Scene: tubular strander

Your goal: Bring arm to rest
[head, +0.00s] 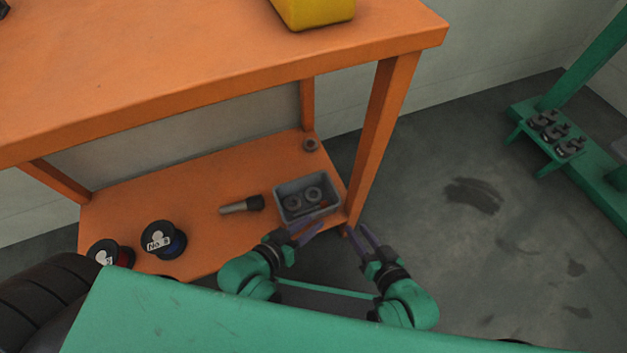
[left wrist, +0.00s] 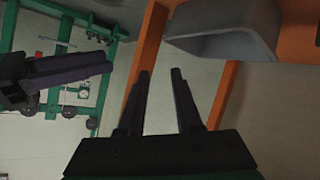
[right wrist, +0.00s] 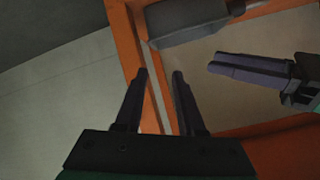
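My left gripper (head: 306,229) is near the front edge of the orange table's lower shelf, just in front of a grey bin (head: 306,211) in the head view. Its two fingers stand apart with nothing between them in the left wrist view (left wrist: 160,75). My right gripper (head: 360,235) is to the right, by the table's front right leg. Its fingers are apart and empty in the right wrist view (right wrist: 161,75). The bin holds several grey ring-shaped parts (head: 313,193).
The orange table (head: 190,70) has a yellow object (head: 315,10) on top. Its lower shelf (head: 215,245) holds dark spools (head: 163,239), a tool with a dark end (head: 241,205) and a small ring (head: 312,144). A green frame (head: 585,165) stands right.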

